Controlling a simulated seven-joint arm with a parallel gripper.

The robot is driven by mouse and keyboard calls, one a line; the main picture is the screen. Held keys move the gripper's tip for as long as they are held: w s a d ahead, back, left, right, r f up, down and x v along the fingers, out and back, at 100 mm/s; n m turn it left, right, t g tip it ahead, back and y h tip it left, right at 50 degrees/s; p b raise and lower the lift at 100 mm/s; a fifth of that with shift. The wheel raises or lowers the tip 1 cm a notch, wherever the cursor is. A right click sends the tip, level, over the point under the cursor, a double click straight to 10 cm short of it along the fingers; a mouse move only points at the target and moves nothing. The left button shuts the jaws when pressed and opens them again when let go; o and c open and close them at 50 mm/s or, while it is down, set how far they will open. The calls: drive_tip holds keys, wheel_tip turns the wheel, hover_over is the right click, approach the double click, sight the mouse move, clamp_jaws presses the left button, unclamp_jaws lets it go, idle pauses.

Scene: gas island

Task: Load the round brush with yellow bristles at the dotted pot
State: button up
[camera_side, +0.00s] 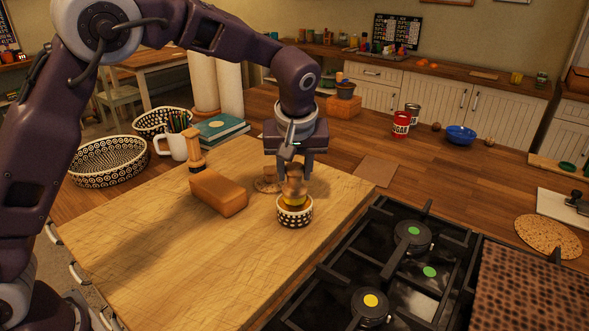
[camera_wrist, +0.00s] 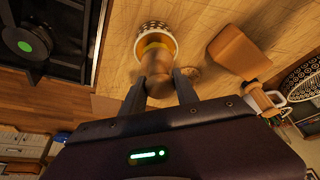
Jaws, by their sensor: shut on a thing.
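The round brush (camera_side: 294,187) has a wooden handle and yellow bristles. My gripper (camera_side: 293,174) is shut on its handle and points down from above. The dotted pot (camera_side: 294,217) is small, black with white dots, and stands on the wooden board. The brush is upright over the pot, with its yellow bristle end at the pot's mouth. In the wrist view, the brush (camera_wrist: 156,63) lies between my fingers (camera_wrist: 160,85), and the yellow shows inside the rim of the pot (camera_wrist: 149,27). The bristle tips are hidden, so I cannot tell how deep they reach.
A brown block (camera_side: 218,193) lies left of the pot, with a wooden-handled item (camera_side: 194,152) behind it. A small round wooden piece (camera_side: 267,184) lies behind the pot. The stove (camera_side: 405,265) is to the right. The front of the board (camera_side: 175,275) is clear.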

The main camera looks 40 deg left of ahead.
drive_tip(key=shift+f, duration=0.6)
idle(1.1)
drive_tip(key=shift+r, duration=3.55)
